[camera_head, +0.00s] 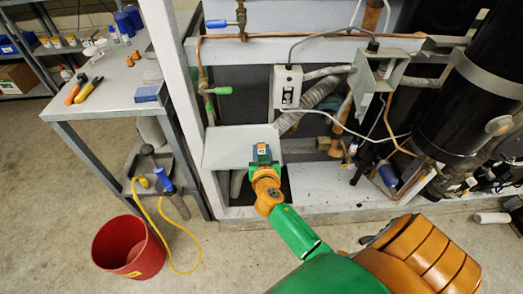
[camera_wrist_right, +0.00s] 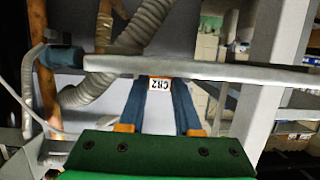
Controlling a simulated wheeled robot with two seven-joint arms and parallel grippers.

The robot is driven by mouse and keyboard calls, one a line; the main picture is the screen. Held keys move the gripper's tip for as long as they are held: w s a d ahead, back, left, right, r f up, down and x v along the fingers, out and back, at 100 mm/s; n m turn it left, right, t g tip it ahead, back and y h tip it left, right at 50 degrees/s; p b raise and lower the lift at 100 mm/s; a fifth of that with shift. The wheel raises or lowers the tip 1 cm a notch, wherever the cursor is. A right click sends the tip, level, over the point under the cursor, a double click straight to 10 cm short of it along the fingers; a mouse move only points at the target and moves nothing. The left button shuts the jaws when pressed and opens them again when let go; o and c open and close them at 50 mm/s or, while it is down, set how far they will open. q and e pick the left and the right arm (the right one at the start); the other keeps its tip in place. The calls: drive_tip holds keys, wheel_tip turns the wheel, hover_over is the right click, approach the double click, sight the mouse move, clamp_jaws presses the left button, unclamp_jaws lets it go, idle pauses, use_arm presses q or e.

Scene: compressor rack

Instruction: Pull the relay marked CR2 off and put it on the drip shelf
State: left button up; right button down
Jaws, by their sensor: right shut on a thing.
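My right gripper (camera_head: 262,153) is shut on the relay marked CR2 (camera_wrist_right: 159,84). The relay's white and orange label shows upside down between the two blue fingers in the right wrist view, where the fingertips also show (camera_wrist_right: 160,88). The rest of the relay is mostly hidden. In the head view the gripper is over the right part of the pale drip shelf (camera_head: 222,147). I cannot tell whether the relay touches the shelf. My left gripper is not in view.
A grey switch box (camera_head: 287,87) and an open grey bracket box (camera_head: 377,72) sit above the shelf, with conduit and copper pipes around. A rack post (camera_head: 182,90) stands left of the shelf. A red bucket (camera_head: 128,248) is on the floor. The shelf's left part is clear.

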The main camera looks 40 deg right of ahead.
drive_tip(key=shift+f, duration=0.25)
drive_tip(key=c, duration=0.5)
unclamp_jaws()
drive_tip(key=shift+r, duration=0.1)
drive_tip(key=s+a+f+n+g+y, duration=0.35)
drive_tip(key=s+a+g, duration=0.2)
drive_tip(key=s, duration=0.65)
drive_tip(key=s+a+f+n+g+y, duration=0.2)
drive_tip(key=s+a+n+g+y, duration=0.4)
drive_tip(key=s, duration=0.6)
drive_tip(key=s+f+m+h+p, duration=0.1)
drive_tip(key=s+f+h+p, duration=0.15)
drive_tip(key=f, duration=1.25)
drive_tip(key=s+f, duration=0.2)
drive_tip(key=s, duration=0.2)
drive_tip(key=s+f+p, duration=0.1)
drive_tip(key=s+f, duration=0.1)
drive_tip(key=s, duration=0.2)
drive_tip(key=s+d+f+p, duration=0.1)
drive_tip(key=s+f, duration=0.1)
drive_tip(key=s, duration=0.2)
drive_tip(key=shift+f, duration=0.15)
